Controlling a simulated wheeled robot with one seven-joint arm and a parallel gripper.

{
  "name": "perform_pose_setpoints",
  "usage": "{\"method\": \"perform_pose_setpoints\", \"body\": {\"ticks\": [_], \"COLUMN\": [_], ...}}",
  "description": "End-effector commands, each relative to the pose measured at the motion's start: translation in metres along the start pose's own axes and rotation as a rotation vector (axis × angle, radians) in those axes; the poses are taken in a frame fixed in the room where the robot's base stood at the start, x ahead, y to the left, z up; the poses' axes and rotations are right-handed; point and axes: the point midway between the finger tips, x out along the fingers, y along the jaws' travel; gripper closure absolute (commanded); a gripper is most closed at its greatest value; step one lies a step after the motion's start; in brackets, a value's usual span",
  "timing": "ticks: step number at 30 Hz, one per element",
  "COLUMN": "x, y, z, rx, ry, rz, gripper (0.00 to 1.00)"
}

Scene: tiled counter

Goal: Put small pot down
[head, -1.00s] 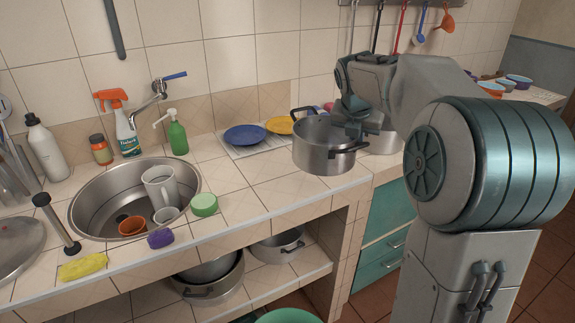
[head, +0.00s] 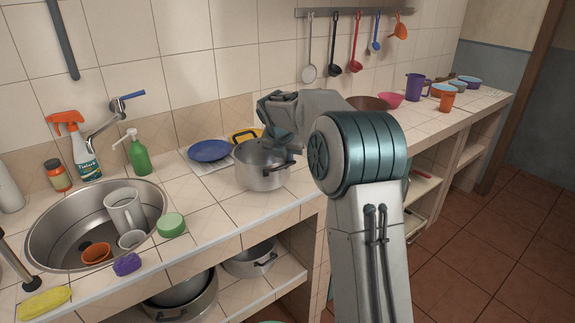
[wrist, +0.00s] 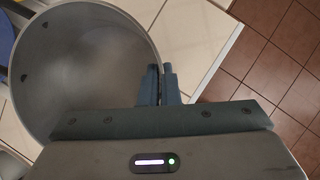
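The small steel pot (head: 262,178) is upright at the counter's front part, right of the sink. Its open inside fills the left of the wrist view (wrist: 85,70). My gripper (head: 284,140) is at the pot's right rim. In the wrist view its fingers (wrist: 161,84) are close together with the pot's rim between them. The pot's base is on or just above the tiles; I cannot tell which. My arm hides part of the counter behind it.
The blue plate (head: 209,150) and a yellow one (head: 245,134) lie on a rack behind the pot. The sink (head: 60,235) is at left, with a green sponge (head: 171,224) by it. Another pot (head: 368,103) and a pink bowl (head: 390,100) stand further right.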

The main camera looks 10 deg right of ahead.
Motion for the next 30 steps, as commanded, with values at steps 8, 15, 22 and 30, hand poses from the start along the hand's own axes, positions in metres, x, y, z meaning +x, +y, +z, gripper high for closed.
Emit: {"method": "perform_pose_setpoints", "body": {"ticks": [8, 15, 22, 30], "x": [0.024, 0.026, 0.026, 0.018], "y": [0.0, 0.0, 0.0, 0.0], "z": [-0.013, -0.014, -0.015, -0.013], "rx": [0.001, 0.0, -0.001, 0.0], "ry": [-0.001, 0.0, 0.002, 0.0], "rz": [0.002, 0.002, 0.001, 0.001], "gripper": [1.0, 1.0, 0.76, 0.76]}}
